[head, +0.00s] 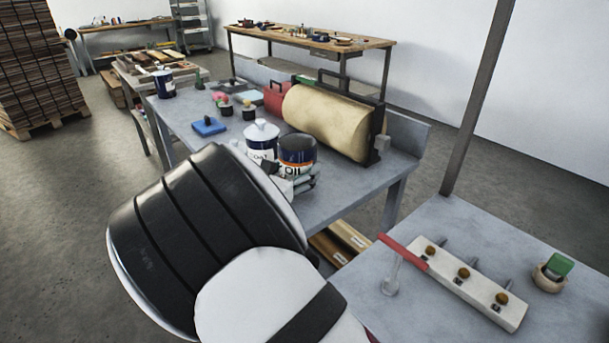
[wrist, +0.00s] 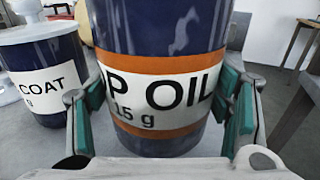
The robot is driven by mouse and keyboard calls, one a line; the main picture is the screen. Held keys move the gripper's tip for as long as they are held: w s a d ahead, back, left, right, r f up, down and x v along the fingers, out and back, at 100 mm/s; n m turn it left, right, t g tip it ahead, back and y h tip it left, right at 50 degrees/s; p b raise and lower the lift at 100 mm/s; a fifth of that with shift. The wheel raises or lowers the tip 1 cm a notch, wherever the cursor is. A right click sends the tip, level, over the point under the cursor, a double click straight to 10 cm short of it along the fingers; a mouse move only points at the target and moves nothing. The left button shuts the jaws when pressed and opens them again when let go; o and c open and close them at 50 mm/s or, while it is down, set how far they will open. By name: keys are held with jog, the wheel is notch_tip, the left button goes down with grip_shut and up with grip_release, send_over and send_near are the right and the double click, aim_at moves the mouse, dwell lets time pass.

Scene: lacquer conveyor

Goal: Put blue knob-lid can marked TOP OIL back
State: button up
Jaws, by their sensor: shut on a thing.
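The blue TOP OIL can (head: 297,152) has a white label with orange bands. It fills the middle of the wrist view (wrist: 160,85), with "P OIL" and "15 g" readable. My gripper (head: 292,182) is around it, with green pads (wrist: 163,105) on its left and right sides, shut on it. The can is upright at the grey bench; I cannot tell whether its base touches the top. Its lid is cut off in the wrist view. A second blue can marked COAT (wrist: 42,75), with a white lid, stands close on the left, apart from the gripper.
The grey bench (head: 340,197) also holds a large tan roll (head: 325,120) behind the can, a blue block (head: 208,126) and small pots. Another blue can (head: 165,84) stands at the far left end. A nearer table (head: 400,240) holds a white rack (head: 470,285).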

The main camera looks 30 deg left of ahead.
jog(key=shift+w+a, duration=0.1)
jog(key=shift+w, duration=0.35)
jog(key=shift+w+a+f, duration=0.15)
jog(key=shift+w+f, duration=0.05)
jog(key=shift+f, duration=0.1)
jog(key=shift+f+b, duration=0.3)
jog(key=shift+f, duration=1.2)
jog(key=shift+f, duration=0.1)
jog(key=o, duration=1.6)
jog(key=shift+f, duration=0.1)
jog(key=shift+c, duration=0.2)
jog(key=shift+r, duration=0.2)
jog(key=s+p, duration=0.1)
jog(key=s, duration=1.1)
